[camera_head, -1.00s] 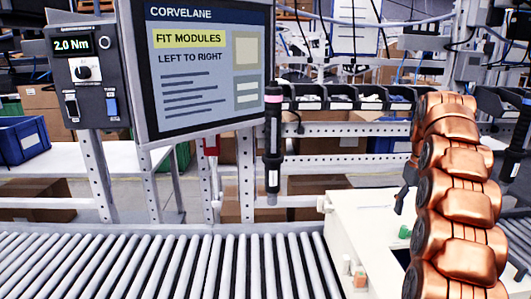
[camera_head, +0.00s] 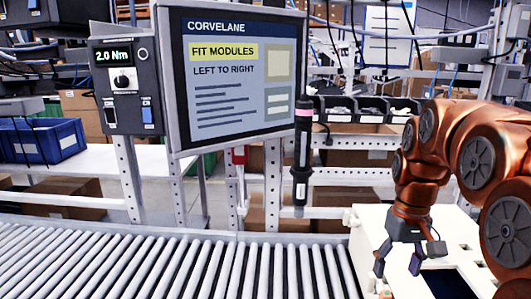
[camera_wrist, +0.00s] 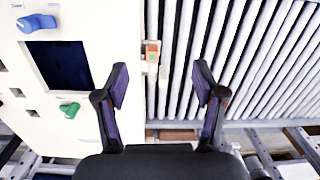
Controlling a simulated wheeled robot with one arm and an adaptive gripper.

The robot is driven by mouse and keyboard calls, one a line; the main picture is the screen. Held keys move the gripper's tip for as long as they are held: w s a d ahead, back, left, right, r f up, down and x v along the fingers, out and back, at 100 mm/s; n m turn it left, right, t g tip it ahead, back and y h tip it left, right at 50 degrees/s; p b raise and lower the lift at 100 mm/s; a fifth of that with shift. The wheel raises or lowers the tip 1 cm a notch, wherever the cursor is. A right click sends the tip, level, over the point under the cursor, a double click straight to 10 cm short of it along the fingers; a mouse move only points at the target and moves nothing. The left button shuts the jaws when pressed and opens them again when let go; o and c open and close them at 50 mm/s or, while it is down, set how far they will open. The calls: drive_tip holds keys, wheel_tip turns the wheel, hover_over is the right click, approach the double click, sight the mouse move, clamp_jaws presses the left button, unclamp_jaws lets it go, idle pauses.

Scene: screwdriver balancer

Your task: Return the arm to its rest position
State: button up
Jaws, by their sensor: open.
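My gripper (camera_head: 398,262) hangs at the end of my copper-coloured arm, pointing down near the left edge of a white panel (camera_head: 372,226). In the wrist view my gripper (camera_wrist: 160,80) has its two dark fingers spread apart with nothing between them. The white panel (camera_wrist: 35,125) fills the left of that view, and the roller conveyor (camera_wrist: 240,55) lies beyond the fingertips and to the right. A black screwdriver (camera_head: 302,150) with a pink band hangs upright in front of the frame, apart from my gripper.
The panel has a dark rectangular opening (camera_wrist: 62,65), a blue knob (camera_wrist: 37,22) and a green knob (camera_wrist: 69,110). A small orange-and-green part (camera_wrist: 152,52) sits by the conveyor. A screen (camera_head: 235,75) and a torque control box (camera_head: 125,85) stand behind the rollers.

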drive_tip(key=s+a+f, duration=0.3)
drive_tip(key=s, duration=0.5)
drive_tip(key=s+a+f+p, duration=0.1)
drive_tip(key=s+a+f, duration=0.1)
drive_tip(key=s, duration=0.6)
drive_tip(key=s+a+f+g, duration=0.1)
drive_tip(key=s+a+f, duration=0.2)
drive_tip(key=s, duration=0.5)
drive_tip(key=shift+s+a+f, duration=0.2)
drive_tip(key=shift+a+f, duration=0.1)
drive_tip(key=shift+f, duration=0.25)
